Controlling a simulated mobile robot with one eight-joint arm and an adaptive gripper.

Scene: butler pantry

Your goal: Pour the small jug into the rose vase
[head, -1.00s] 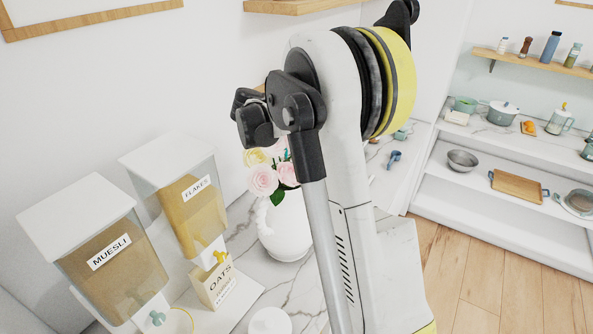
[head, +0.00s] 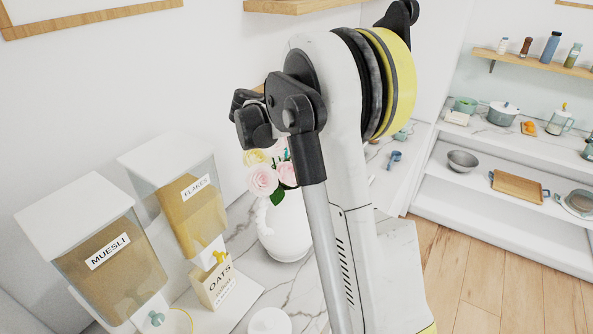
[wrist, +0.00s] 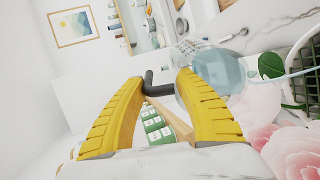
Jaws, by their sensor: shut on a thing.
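The rose vase (head: 290,228) is white and round and stands on the marble counter, partly behind my arm in the head view. Pink and yellow roses (head: 263,179) rise from it. The roses (wrist: 305,150) also fill the lower right of the wrist view, close to my gripper. My gripper (wrist: 165,82) has its yellow fingers closed on the dark handle of the small jug (wrist: 222,72), a bluish see-through vessel held beside the roses. Its exact tilt and its contents are hard to tell. My gripper and the jug cannot be made out in the head view.
Muesli (head: 105,250) and flakes (head: 188,210) dispensers and an oats box (head: 215,285) stand left of the vase. A white round item (head: 270,321) sits in front. Shelves with a bowl (head: 462,161) and a wooden tray (head: 518,187) are at the far right.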

